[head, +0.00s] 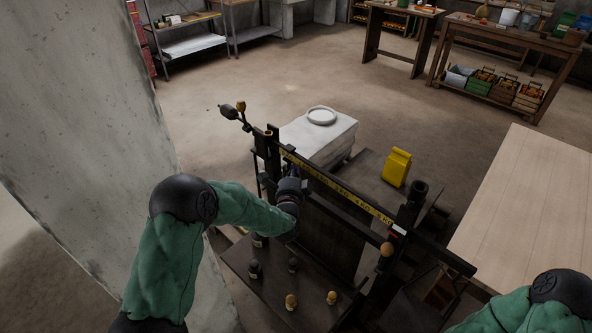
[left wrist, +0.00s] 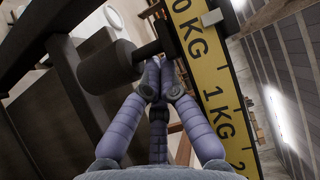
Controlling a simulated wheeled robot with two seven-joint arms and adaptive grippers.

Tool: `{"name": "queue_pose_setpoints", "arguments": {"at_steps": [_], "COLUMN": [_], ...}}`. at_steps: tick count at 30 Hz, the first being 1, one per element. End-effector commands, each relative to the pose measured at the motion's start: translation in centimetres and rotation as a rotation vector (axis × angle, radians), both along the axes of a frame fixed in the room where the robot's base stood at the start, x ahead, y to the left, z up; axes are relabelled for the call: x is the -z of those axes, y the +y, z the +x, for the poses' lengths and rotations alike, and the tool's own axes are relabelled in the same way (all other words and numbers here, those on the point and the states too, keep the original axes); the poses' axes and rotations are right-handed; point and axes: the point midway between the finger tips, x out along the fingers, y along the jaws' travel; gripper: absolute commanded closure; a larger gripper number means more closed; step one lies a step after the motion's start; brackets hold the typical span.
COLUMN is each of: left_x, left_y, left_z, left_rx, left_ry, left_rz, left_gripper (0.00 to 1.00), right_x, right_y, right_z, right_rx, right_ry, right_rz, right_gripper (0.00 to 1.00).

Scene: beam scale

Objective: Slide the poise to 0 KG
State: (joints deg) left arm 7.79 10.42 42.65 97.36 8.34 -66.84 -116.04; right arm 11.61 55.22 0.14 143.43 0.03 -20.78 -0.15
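The beam (head: 338,190) of the scale runs from upper left to lower right, with a yellow KG strip. In the left wrist view the strip (left wrist: 215,95) shows 0 KG, 1 KG and part of a 2. A dark cylinder with a short stem, apparently the poise (left wrist: 105,66), sits beside the 0 KG mark. A pale tab (left wrist: 212,18) lies at the strip's edge near the 0. My left gripper (head: 291,180) is at the beam's left part. Its fingertips (left wrist: 157,72) are together just below the stem; whether they touch it is unclear. My right gripper is out of view.
Several small weights (head: 291,302) stand on the dark shelf below the beam. A yellow bag (head: 396,167) stands on the dark platform behind. A white round plate (head: 321,116) lies on a pale block. A wooden table (head: 530,205) stands at right, and a concrete pillar (head: 75,110) at left.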

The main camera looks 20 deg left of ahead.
Motion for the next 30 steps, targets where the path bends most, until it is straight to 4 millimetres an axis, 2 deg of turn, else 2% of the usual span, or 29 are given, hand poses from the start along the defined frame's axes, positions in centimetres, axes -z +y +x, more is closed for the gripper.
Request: {"name": "queue_pose_setpoints", "arguments": {"at_steps": [1,5,15,21,30], "left_x": [-0.7,-0.6,-0.1,0.1,0.2], "left_y": [0.1,-0.2,-2.2,-3.1,-3.4], "left_z": [0.0,-1.1,-7.4,-10.1,-11.3], "left_rx": [-0.004,-0.003,-0.001,0.0,0.0], "left_ry": [-0.014,-0.012,-0.004,0.0,0.001], "left_rz": [0.003,0.003,0.001,0.0,0.0], "left_gripper": [1.0,1.0,1.0,1.0,1.0], "right_x": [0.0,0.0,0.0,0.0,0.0], "right_y": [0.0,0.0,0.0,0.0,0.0], "right_z": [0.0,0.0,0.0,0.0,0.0], "right_rx": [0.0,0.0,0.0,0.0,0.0], "right_ry": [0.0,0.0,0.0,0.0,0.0], "right_rz": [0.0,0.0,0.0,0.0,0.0], "right_gripper": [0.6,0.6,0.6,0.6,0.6]}}
